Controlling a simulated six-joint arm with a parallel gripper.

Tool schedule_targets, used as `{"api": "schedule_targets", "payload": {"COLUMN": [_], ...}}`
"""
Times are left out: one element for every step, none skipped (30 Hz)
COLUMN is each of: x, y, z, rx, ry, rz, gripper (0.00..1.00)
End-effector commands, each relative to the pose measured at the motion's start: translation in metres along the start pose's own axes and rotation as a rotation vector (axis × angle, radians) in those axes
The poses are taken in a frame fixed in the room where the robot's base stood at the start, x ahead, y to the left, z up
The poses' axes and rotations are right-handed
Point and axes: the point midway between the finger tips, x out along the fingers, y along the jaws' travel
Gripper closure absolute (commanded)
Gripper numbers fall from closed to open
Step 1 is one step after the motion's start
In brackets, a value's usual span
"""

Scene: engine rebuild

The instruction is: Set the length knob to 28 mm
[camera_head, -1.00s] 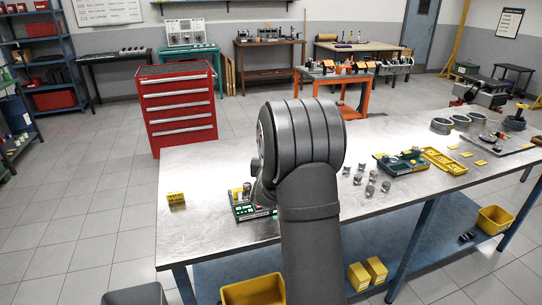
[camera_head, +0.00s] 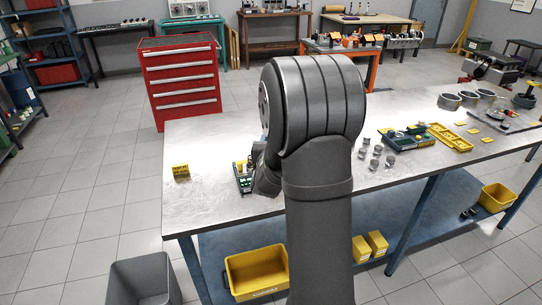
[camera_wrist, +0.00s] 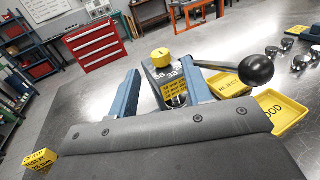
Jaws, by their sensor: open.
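The fingers seem apart from the knob.
A black ball lever (camera_wrist: 256,70) stands right of the gauge, close to the right finger. A yellow sign block (camera_head: 181,172) stands at left. Several metal parts (camera_head: 376,158) stand right of my arm.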

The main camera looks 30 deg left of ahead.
Motion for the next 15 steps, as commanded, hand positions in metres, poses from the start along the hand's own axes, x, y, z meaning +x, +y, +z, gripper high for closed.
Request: {"api": "schedule_targets", "payload": {"x": [-0.014, -0.021, -0.031, -0.038, -0.046, -0.055, -0.061, -0.068, -0.075, -0.08, -0.085, -0.09, -0.094, -0.097, -0.101], "y": [0.001, 0.001, 0.001, 0.001, 0.001, 0.001, 0.001, 0.001, 0.001, 0.001, 0.001, 0.001, 0.001, 0.001, 0.001], "z": [0.001, 0.0, 0.0, 0.001, 0.0, 0.0, 0.0, 0.0, 0.0, 0.0, 0.0, 0.0, 0.0, 0.0, 0.0], "rx": [0.0, 0.0, 0.0, 0.001, 0.0, 0.0, 0.0, 0.0, 0.0, 0.0, 0.0, 0.0, 0.0, 0.0, 0.0], "ry": [0.001, 0.001, 0.001, 0.001, 0.001, 0.001, 0.001, 0.001, 0.0, 0.001, 0.001, 0.001, 0.0, 0.0, 0.0], "rz": [0.003, 0.002, 0.002, 0.002, 0.002, 0.002, 0.003, 0.002, 0.002, 0.002, 0.002, 0.002, 0.002, 0.002, 0.002], "gripper": [0.55, 0.55, 0.55, 0.55, 0.55, 0.55, 0.55, 0.55, 0.55, 0.55, 0.55, 0.55, 0.55, 0.55, 0.55]}}
